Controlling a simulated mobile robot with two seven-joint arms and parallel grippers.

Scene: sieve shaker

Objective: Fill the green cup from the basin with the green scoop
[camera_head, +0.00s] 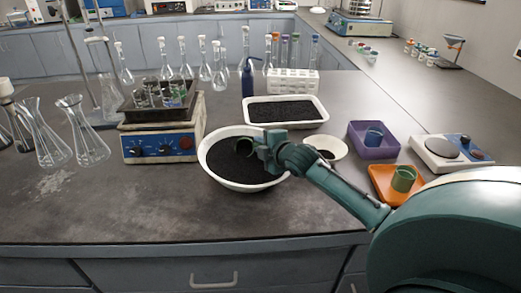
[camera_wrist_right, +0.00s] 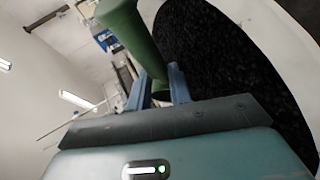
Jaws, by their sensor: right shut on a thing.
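A white basin (camera_head: 213,172) of black grains stands near the middle of the bench. My right gripper (camera_head: 262,152) is over the basin's right side. It is shut on the green scoop (camera_head: 244,147), whose cup end hangs over the grains. In the right wrist view the scoop (camera_wrist_right: 133,38) stands between the two blue-grey fingers (camera_wrist_right: 160,88), with the black grains beside it. Whether the scoop holds grains is hidden. The green cup (camera_head: 403,180) stands upright on an orange tray (camera_head: 383,193) at the right, apart from the gripper. My left gripper is not in view.
A white bowl (camera_head: 339,147) sits right of the basin, partly behind my arm. A tray of black grains (camera_head: 250,121) is behind. A shaker (camera_head: 150,147) and glass flasks (camera_head: 85,147) are left.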

